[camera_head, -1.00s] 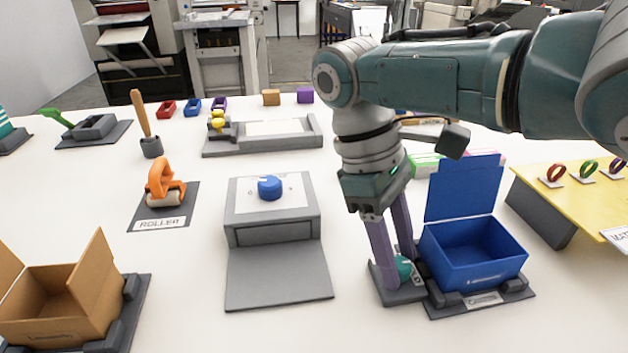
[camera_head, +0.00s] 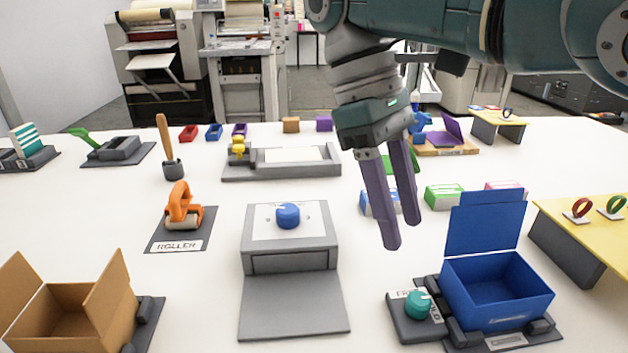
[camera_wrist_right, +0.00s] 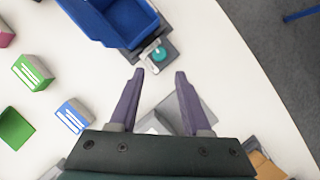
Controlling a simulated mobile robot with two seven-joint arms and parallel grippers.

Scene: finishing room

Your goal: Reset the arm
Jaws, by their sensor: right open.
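My right gripper (camera_head: 403,232) is open and empty, with two purple fingers pointing down in the head view. It hangs above the table, between the grey device with the blue knob (camera_head: 288,215) and the open blue box (camera_head: 497,290). The teal knob (camera_head: 418,304) sits on its small grey base below and slightly right of the fingertips, apart from them. In the right wrist view the open fingers (camera_wrist_right: 160,75) frame nothing, and the teal knob (camera_wrist_right: 159,54) lies beyond the tips beside the blue box (camera_wrist_right: 115,22). My left gripper is not in view.
An open cardboard box (camera_head: 70,312) stands front left. An orange roller (camera_head: 183,208) and a wooden-handled tool (camera_head: 169,150) are left of centre. Green (camera_head: 445,196) and blue-white cartons (camera_head: 380,203) stand behind the gripper. A yellow stand (camera_head: 585,222) with rings is at right.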

